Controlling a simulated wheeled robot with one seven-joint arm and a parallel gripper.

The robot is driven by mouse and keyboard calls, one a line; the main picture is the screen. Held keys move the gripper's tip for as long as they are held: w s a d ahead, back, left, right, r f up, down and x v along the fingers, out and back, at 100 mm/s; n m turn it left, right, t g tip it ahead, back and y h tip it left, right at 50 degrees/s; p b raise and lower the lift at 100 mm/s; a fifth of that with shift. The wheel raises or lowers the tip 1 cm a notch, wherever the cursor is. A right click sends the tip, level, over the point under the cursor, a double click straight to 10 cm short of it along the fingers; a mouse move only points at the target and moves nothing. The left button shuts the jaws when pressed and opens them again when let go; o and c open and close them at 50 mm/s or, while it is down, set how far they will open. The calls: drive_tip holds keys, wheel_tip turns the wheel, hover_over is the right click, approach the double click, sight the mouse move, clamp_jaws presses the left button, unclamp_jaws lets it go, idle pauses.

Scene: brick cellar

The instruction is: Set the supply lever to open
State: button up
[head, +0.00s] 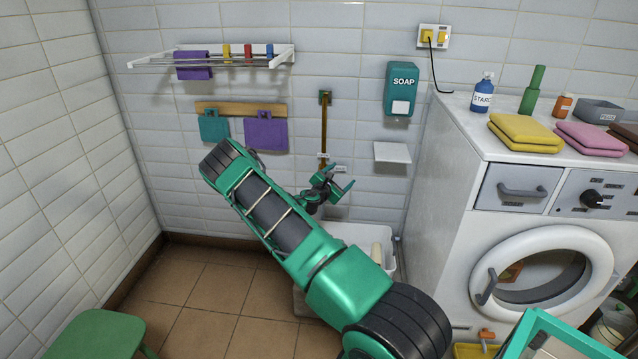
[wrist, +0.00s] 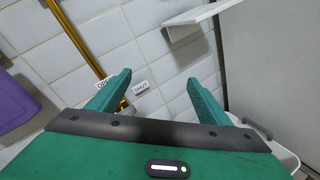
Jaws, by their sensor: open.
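A brass pipe (head: 323,128) runs down the tiled wall from a green fitting, and it also shows in the wrist view (wrist: 78,38). Two small white labels sit beside it: an OPEN label (wrist: 104,82) by the pipe and a SHUT label (wrist: 141,87) to its right. I cannot make out the supply lever itself; the lower pipe is partly hidden behind my gripper. My gripper (head: 342,178) is open and empty, in front of the wall just below the labels. In the wrist view its fingers (wrist: 159,76) are spread, the left one overlapping the pipe.
A white shelf (head: 392,152) juts from the wall right of the gripper. A white basin (head: 352,234) stands below. The washing machine (head: 456,185) fills the right side. A purple cloth (head: 266,134) hangs left of the pipe. A green stool (head: 98,333) stands front left.

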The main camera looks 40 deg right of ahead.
drive_tip(key=w+a+f+n+t+y, duration=0.2)
drive_tip(key=w+a+f+n+t, duration=0.3)
drive_tip(key=w+f+n+t, duration=0.4)
drive_tip(key=w+d+n+g, duration=0.1)
drive_tip(key=w+d+g, duration=0.1)
drive_tip(key=w+d, duration=0.4)
drive_tip(key=shift+d+f+n+g, duration=0.3)
drive_tip(key=shift+d+f, duration=0.15)
drive_tip(key=shift+d, duration=0.75)
drive_tip(key=shift+s, duration=0.1)
